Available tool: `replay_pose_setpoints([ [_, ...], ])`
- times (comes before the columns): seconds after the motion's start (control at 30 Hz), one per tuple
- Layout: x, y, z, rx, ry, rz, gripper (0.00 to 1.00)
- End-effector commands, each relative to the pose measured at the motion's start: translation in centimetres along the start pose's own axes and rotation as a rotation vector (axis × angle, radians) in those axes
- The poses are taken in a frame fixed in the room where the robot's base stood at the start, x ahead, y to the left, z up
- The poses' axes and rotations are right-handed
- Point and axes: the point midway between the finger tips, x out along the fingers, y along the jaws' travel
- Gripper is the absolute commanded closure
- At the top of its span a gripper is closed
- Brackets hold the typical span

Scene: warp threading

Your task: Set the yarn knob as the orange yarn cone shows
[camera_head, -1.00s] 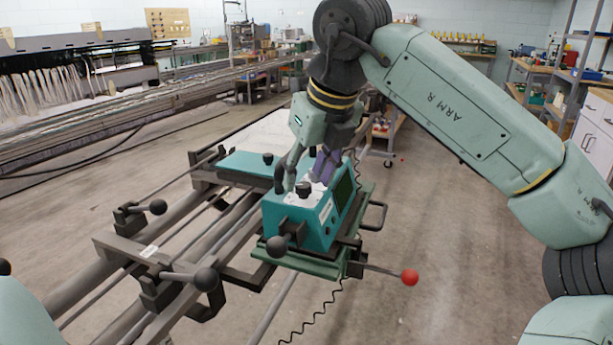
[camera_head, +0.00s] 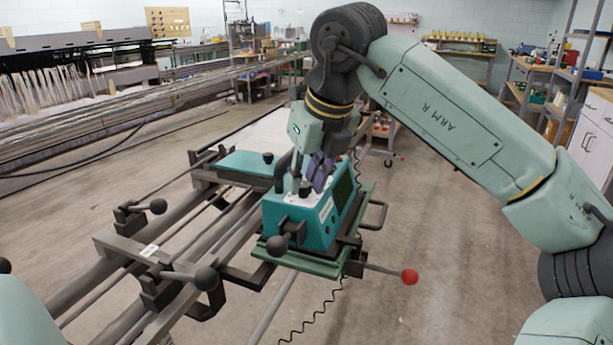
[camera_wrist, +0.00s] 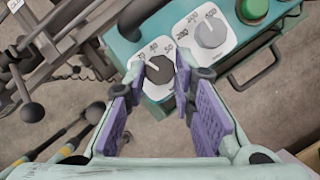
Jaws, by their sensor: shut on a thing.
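A teal control box (camera_head: 310,230) stands on the machine's carriage, with white dial plates on top. My gripper (camera_head: 308,186) reaches down onto the box from above. In the wrist view, my gripper (camera_wrist: 158,78) has its fingertips closed on both sides of a dark knob (camera_wrist: 158,69). The knob sits on a white plate with printed numbers, some hard to read; its exact setting is unclear. A grey knob (camera_wrist: 210,33) with a larger number scale is beside it, untouched. I cannot make out an orange yarn cone in either view.
A green button (camera_wrist: 254,10) is beyond the grey knob. A red-ended lever (camera_head: 409,277) sticks out at the carriage's right. Levers with dark balls, such as one (camera_head: 206,279), and rails lie to the left. Open floor lies to the right.

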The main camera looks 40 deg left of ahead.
Motion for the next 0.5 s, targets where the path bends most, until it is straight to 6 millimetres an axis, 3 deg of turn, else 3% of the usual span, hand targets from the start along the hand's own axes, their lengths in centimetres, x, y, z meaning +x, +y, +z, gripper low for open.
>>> replay_pose_setpoints([
  [0.13,-0.01,0.04,0.01,-0.001,0.0,0.001,1.0],
  [0.5,-0.16,-0.06,0.07,-0.047,0.0,0.02,1.0],
])
